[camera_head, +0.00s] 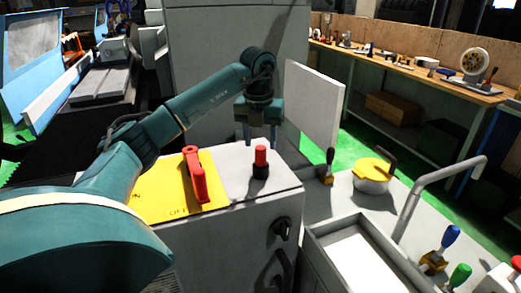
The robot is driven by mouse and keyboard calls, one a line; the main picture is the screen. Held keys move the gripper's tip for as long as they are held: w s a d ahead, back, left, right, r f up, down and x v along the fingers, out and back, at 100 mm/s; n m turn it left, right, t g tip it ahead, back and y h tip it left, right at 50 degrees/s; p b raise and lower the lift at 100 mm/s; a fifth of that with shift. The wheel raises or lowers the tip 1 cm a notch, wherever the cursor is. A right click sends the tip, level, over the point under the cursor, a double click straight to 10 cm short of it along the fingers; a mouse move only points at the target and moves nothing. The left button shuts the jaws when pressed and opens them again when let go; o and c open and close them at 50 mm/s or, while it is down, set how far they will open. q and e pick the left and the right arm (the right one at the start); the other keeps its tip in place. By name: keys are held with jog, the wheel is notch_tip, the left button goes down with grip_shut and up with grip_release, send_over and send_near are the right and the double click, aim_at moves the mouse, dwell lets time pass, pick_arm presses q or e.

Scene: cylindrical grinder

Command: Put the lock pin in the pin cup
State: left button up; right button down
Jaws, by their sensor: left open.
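A red upright cylinder, which looks like the lock pin (261,156), stands on the grey cabinet top, right of the yellow plate. Its lower end is in or on a short black base, which may be the pin cup (260,172); I cannot tell whether they are separate pieces. My left gripper (260,136) points down with its fingers apart, just above the red cylinder in the picture. Nothing shows between the fingers, and they appear clear of the cylinder. My right gripper is not in view.
A red switch handle (195,174) stands up from the yellow ON/OFF plate (160,198), left of the cylinder. To the right are a yellow-lidded pot (373,172), a small brush (328,168), a grey tray (318,248) and a bent grey pipe (418,190). A workbench (410,68) runs behind.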

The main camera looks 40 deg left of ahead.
pick_arm(q)
notch_tip(320, 180, up, 8)
jog(key=d+f+m+h, duration=0.3)
jog(key=d+f, duration=0.2)
jog(key=d, duration=0.5)
jog(key=d+f+m+h, duration=0.2)
jog(key=d+f+h, duration=0.25)
jog(key=d, duration=0.55)
jog(key=s+d+n+h, duration=0.1)
jog(key=s+d+h, duration=0.25)
jog(key=d, duration=0.35)
jog(key=s+d+r+h, duration=0.1)
jog(key=s+d+h, duration=0.2)
jog(key=d+h, duration=0.25)
jog(key=s+d+n+h, duration=0.1)
jog(key=s+d+h, duration=0.25)
jog(key=d, duration=0.45)
jog(key=w+a+f+n+t+y, duration=0.1)
jog(key=a+f+n+t+y, duration=0.3)
jog(key=f+n+t+y, duration=0.55)
jog(key=w+a+f+n+t+y, duration=0.15)
jog(key=a+f+n+t, duration=0.4)
jog(key=n, duration=0.95)
jog(key=s+a+f+n+g+y, duration=0.3)
jog(key=s+f+n+g+y, duration=0.2)
jog(key=s+f, duration=0.9)
notch_tip(320, 180, down, 3)
jog(key=shift+s+r+n+g+y+p, duration=0.1)
jog(key=shift+s+n+g+y+p, duration=0.2)
jog(key=shift+n+g, duration=0.3)
